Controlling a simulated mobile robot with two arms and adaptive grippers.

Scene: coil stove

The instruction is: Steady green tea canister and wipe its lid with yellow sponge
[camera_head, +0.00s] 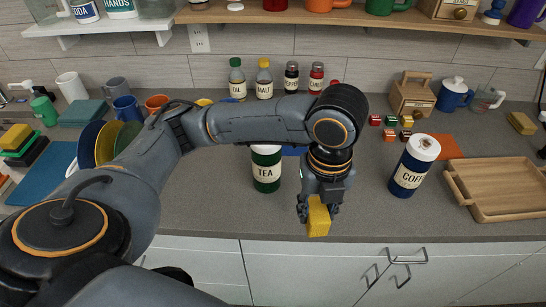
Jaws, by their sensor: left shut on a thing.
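The green tea canister (266,171) stands upright on the grey counter, its TEA label facing me. Its lid is mostly hidden behind my left arm, with only a pale edge showing. My left gripper (318,211) points down near the counter's front edge, to the right of the canister and apart from it. It is shut on the yellow sponge (318,222). My right gripper does not show.
A blue coffee canister (409,168) stands to the right, with a wooden tray (499,188) beyond it. Oil and malt bottles (264,80) and two shakers stand at the back. Plates (97,144) stand at left. Bare counter (215,200) lies left of the tea canister.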

